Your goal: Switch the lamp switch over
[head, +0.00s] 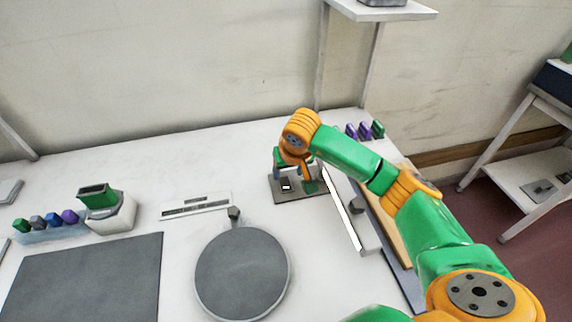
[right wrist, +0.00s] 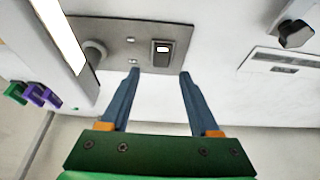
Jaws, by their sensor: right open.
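The lamp switch (right wrist: 162,52) is a small black rocker with a pale face, set in a grey metal plate (right wrist: 128,45). In the head view the switch (head: 286,187) shows on the plate (head: 284,198) near the back of the table. My right gripper (head: 296,178) is over the plate, partly hiding it. In the right wrist view its two blue fingers (right wrist: 160,73) are apart and empty, with the switch just beyond the gap between the tips. I cannot tell whether they touch the plate. My left gripper is not in view.
A grey round knob (right wrist: 95,52) shares the plate. A long bar with a bright white strip (head: 345,207) stands right of it. A round grey disc (head: 242,275), a slotted white plate (head: 197,206) and a dark mat (head: 85,285) lie to the left.

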